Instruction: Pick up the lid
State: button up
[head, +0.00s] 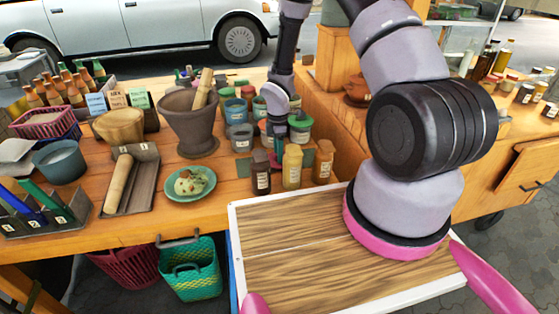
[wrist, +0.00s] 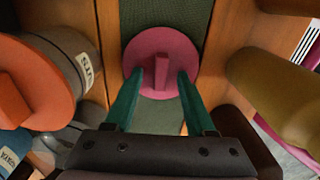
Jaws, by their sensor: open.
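The lid (wrist: 148,48) is a round magenta disc with a raised bar handle. In the wrist view it lies flat on a dark green strip. My gripper (wrist: 158,74) is open, its two teal fingers on either side of the handle, with a gap showing on both sides. Part of the lid's near edge is behind the fingertips. In the head view my arm reaches down among the jars on the stall table, and I cannot make out the fingers or the lid clearly there.
Close around in the wrist view are an orange-lidded jar (wrist: 35,85) at left and an olive-yellow bottle (wrist: 275,95) at right. In the head view, several small bottles, including a yellow one (head: 292,170), stand in front. A mortar (head: 188,125) and green plate (head: 203,192) are left.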

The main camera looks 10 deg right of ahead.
grip_shut()
